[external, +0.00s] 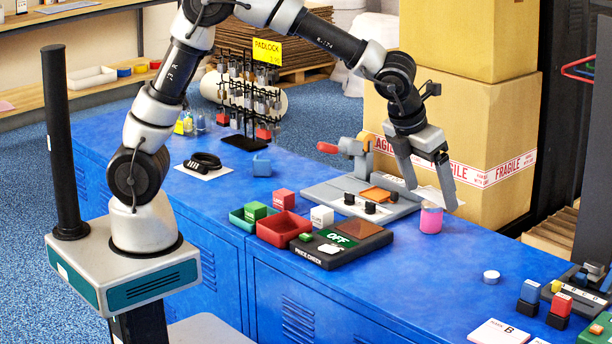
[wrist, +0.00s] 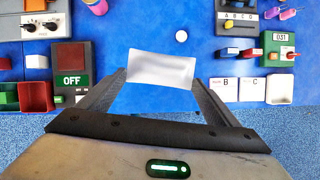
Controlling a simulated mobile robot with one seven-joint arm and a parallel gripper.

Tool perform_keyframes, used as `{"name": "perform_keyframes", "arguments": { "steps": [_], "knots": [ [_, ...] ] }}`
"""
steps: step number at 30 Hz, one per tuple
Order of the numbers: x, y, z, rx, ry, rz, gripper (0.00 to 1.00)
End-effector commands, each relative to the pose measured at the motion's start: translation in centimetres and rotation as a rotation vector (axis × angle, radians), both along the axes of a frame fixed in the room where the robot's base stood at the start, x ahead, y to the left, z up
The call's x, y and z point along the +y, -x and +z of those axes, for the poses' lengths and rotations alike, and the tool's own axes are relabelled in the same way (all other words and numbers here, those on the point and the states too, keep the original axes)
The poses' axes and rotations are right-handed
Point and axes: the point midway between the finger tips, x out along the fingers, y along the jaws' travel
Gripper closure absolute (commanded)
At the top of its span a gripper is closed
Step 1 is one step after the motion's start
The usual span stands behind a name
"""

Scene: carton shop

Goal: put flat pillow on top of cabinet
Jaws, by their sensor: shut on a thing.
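My gripper (external: 431,197) is shut on the flat pillow (wrist: 162,70), a thin, pale, roughly rectangular packet. The packet spans the gap between the two fingertips in the wrist view. The cabinet top (wrist: 200,45) also shows below the packet in the wrist view.
A pink cylinder (external: 431,219) stands close below my gripper. A grey tool board (external: 340,190), a price checker (external: 340,245) and red bin (external: 283,229) lie left. A white disc (external: 491,277) and cards (external: 499,332) lie right. Blue surface between them is clear. Large cartons (external: 460,115) stand behind.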

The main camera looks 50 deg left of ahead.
Motion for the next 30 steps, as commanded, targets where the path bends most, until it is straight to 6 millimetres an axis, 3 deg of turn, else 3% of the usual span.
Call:
{"name": "perform_keyframes", "arguments": {
  "steps": [2,11,14,17,24,30],
  "knots": [
    [0.0,-0.1,1.7,-0.003,0.004,0.001,0.36],
    [5.3,-4.3,1.1,0.007,0.001,0.175,0.36],
    [8.2,-6.1,1.1,0.009,0.001,0.262,0.36],
    [11.8,-8.2,1.1,0.013,0.002,0.37,0.36],
    [22.5,-12.4,1.0,0.017,0.006,0.669,0.36],
    [32.0,-14.1,0.9,0.02,0.006,0.921,0.36]
  ]
}}
